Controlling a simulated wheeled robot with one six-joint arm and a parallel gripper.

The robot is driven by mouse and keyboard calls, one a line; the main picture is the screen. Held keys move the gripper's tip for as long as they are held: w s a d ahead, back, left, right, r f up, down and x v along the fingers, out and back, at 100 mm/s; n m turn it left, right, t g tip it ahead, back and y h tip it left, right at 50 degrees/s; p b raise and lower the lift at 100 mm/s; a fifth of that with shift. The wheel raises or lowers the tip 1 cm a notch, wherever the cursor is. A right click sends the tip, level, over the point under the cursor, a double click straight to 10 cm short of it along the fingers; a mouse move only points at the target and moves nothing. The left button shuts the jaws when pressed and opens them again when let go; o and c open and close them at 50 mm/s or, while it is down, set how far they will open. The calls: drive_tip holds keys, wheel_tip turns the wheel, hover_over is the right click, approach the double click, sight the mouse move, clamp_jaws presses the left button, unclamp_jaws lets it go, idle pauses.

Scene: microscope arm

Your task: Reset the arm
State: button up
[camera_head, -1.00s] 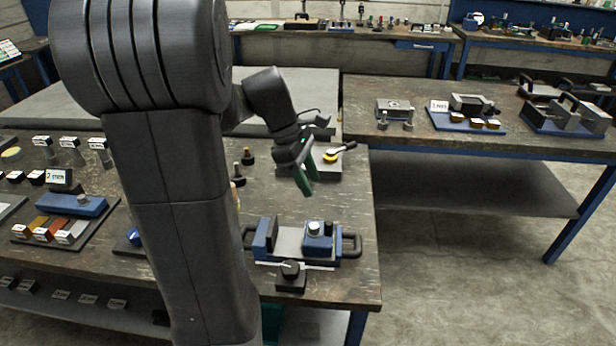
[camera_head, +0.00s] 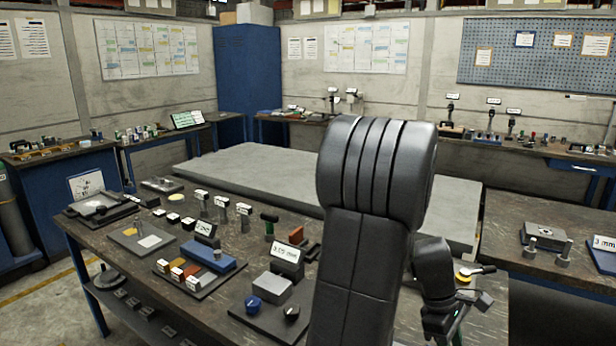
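My arm (camera_head: 365,225) stands upright in the right half of the head view, with its thick ribbed dark elbow at the top. My wrist hangs down to the right of it, over the front workbench. My gripper (camera_head: 455,328) is at the lower right edge of that bench, partly hidden by the wrist and cut by the lower frame edge. A bit of green finger shows. I cannot see whether it is open or shut, and I see nothing held in it.
The workbench (camera_head: 100,232) carries labelled blocks, a blue block (camera_head: 208,257), a plate with a blue knob (camera_head: 253,303) and a yellow-topped tool (camera_head: 470,272). A grey slab (camera_head: 260,170) lies behind. Another bench with metal parts (camera_head: 545,240) stands at right. A blue cabinet (camera_head: 245,80) stands behind.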

drive_tip(key=shift+x, duration=1.2)
drive_tip(key=shift+w+a+r, duration=0.15)
drive_tip(key=shift+w+a, duration=0.25)
drive_tip(key=shift+a, duration=0.15)
drive_tip(key=shift+s+d, duration=0.1)
